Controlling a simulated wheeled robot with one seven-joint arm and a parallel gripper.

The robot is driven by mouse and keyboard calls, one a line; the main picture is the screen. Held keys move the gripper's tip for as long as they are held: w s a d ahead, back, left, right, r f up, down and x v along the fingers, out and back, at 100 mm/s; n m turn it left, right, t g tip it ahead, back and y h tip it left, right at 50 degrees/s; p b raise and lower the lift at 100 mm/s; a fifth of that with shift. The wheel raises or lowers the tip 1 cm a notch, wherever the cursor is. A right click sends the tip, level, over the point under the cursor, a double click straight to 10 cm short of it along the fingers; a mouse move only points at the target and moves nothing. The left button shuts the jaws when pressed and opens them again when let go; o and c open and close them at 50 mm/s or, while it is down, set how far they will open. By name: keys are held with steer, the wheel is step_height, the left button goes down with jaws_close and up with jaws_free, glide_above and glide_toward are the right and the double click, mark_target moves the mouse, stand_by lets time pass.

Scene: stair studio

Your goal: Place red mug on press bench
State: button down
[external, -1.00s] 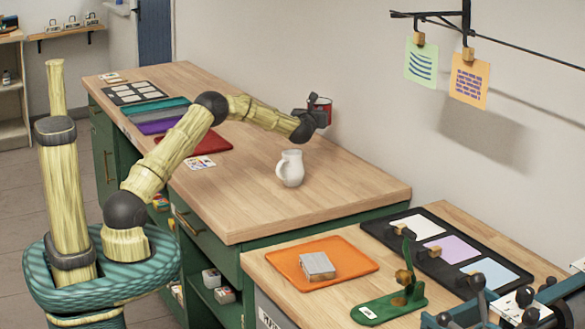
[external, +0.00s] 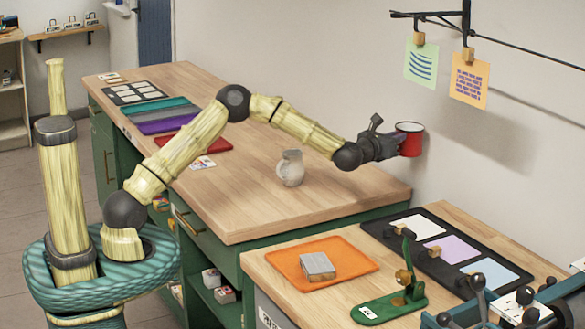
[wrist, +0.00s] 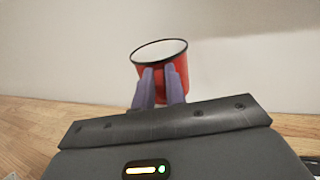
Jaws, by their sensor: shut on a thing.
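The red mug (external: 411,141) is upright, with a white inside and a dark rim. My gripper (external: 395,144) is shut on it and holds it in the air, near the wall and above the far right end of the long wooden counter. In the wrist view the two purple fingers (wrist: 160,83) meet the near side of the mug (wrist: 178,69). The mug's handle cannot be made out. The press bench, which I take to be the wooden bench (external: 310,237) at the lower right, stands in front of the counter's right end.
On the bench are an orange tray (external: 350,257) with a grey block, a black panel (external: 386,231) with coloured squares, a green tool (external: 385,307) and dark machinery (external: 480,292) at the right. A white jug (external: 290,168) stands on the long counter (external: 240,205). Paper cards (external: 421,62) hang above.

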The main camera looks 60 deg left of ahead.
steer(key=s+d+r+m+h, duration=0.25)
steer(key=s+d, duration=0.35)
steer(key=d, duration=0.6)
steer(key=s+d+r+m+h, duration=0.2)
steer(key=s+d+h, duration=0.3)
steer(key=d, duration=0.7)
steer(key=s+d+r+m+g+h+b, duration=0.25)
steer(key=s+d+m+h, duration=0.55)
steer(key=s+d, duration=1.6)
steer(key=s+d+r+m+g+h+b, duration=0.1)
steer(key=s+d+m+g+h, duration=0.15)
steer(key=s, duration=1.05)
steer(key=s+d+r+m+g+h+b, duration=0.15)
steer(key=s+g, duration=0.25)
steer(key=s, duration=0.9)
steer(key=s+d+m+g+h+b, duration=0.1)
steer(key=s+m+g+h, duration=0.2)
steer(key=s, duration=1)
steer(key=s+a+r+g, duration=0.1)
steer(key=s+a+g, duration=0.3)
steer(key=s, duration=0.6)
steer(key=w+a+f+t+p, duration=0.2)
steer(key=w+a+f+p, duration=0.2)
steer(key=a, duration=0.4)
steer(key=shift+w+f+p, duration=0.15)
steer(key=shift+f+p, duration=0.55)
steer(key=shift+p, duration=0.15)
